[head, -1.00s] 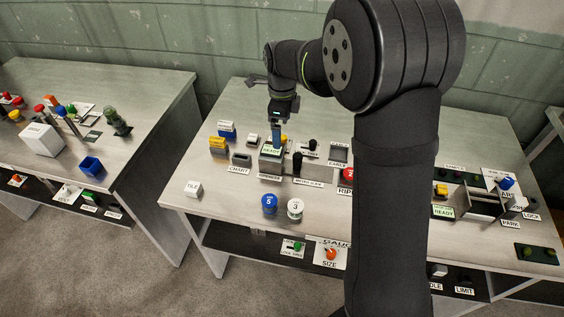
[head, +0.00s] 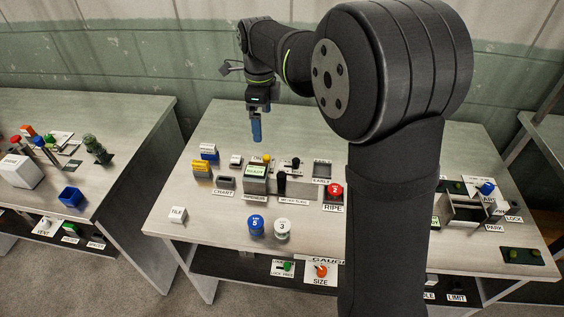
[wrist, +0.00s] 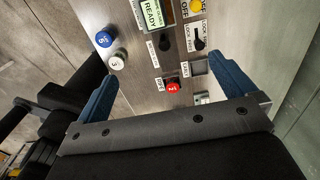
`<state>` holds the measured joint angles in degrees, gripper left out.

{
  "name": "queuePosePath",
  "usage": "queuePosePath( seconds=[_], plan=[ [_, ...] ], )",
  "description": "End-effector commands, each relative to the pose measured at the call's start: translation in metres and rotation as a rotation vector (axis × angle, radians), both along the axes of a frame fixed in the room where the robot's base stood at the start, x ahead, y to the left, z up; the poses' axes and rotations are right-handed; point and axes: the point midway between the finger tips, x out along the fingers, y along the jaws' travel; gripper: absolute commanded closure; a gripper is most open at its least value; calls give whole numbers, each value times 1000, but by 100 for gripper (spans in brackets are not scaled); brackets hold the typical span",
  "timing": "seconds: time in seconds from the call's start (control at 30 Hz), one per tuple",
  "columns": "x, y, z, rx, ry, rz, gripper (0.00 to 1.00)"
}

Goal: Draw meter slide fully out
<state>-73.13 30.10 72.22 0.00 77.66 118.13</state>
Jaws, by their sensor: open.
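The meter slide's black knob (head: 281,183) stands on the middle table, just right of the box with the green READY display (head: 256,172). A small label that appears to read METER SLIDE (head: 293,201) lies in front of it. In the wrist view the black knob (wrist: 165,43) shows upright beside its label, between and beyond my fingers. My gripper (head: 256,130) hangs above and behind the READY box, fingers pointing down, clear of the knob. Its two blue fingers are spread apart and empty in the wrist view (wrist: 163,68).
Blue (head: 256,226) and white (head: 282,229) numbered cylinders stand in front. My arm hides part of the table's right side.

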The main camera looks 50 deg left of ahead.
Motion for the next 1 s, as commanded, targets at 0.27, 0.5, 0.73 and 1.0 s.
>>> queuePosePath(
  seconds=[0.27,0.5,0.73,1.0],
  plan=[
    [0,0,2,-1,1,0,0],
    [0,0,2,-1,1,0,47],
    [4,-4,-6,-2,1,80,50],
    [24,-23,-39,-3,1,498,50]
  ],
)
